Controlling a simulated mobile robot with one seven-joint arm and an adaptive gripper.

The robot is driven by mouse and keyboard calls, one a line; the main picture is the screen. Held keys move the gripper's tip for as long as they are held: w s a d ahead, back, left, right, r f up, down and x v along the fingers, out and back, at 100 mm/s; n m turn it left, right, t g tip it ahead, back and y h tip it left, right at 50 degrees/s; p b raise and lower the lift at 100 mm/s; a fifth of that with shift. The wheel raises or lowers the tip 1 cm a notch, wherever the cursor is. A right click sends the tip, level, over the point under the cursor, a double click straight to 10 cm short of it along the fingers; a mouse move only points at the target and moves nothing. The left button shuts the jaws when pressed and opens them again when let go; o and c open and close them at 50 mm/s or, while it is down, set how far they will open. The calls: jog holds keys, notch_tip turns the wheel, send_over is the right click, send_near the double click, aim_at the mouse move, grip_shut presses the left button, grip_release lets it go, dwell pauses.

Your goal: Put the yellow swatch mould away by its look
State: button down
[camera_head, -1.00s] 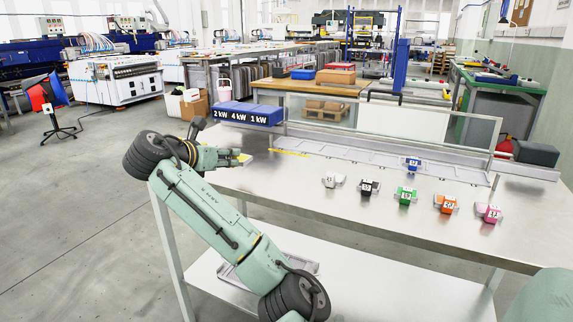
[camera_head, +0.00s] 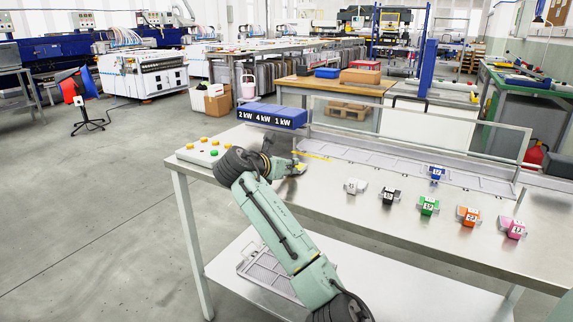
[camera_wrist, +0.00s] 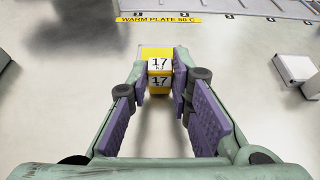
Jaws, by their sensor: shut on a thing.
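The yellow swatch mould (camera_wrist: 155,53) is between my fingertips in the wrist view. It bears white labels reading "17", the upper one perhaps "17 kJ". My gripper (camera_wrist: 159,88) is shut on it, a purple pad on each side. In the head view my gripper (camera_head: 298,168) is over the left part of the metal table, near a yellow strip (camera_head: 314,156); only a little yellow of the mould shows there. I cannot tell whether the mould touches the table.
White (camera_head: 355,186), black (camera_head: 390,196), green (camera_head: 428,206), orange (camera_head: 468,216) and pink (camera_head: 514,228) moulds stand in a row. A blue one (camera_head: 437,173) is by the long grey tray (camera_head: 380,168). Blue bins (camera_head: 272,115) read "2 kW", "4 kW", "1 kW". A button panel (camera_head: 190,154) is at left.

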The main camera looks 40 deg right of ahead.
jog(key=shift+f, duration=0.15)
jog(key=c, duration=1.4)
grip_release()
jog(key=shift+c, duration=0.2)
jog(key=shift+r, duration=0.2)
jog(key=b+v, duration=0.2)
jog(key=v, duration=1)
jog(key=shift+s, duration=0.1)
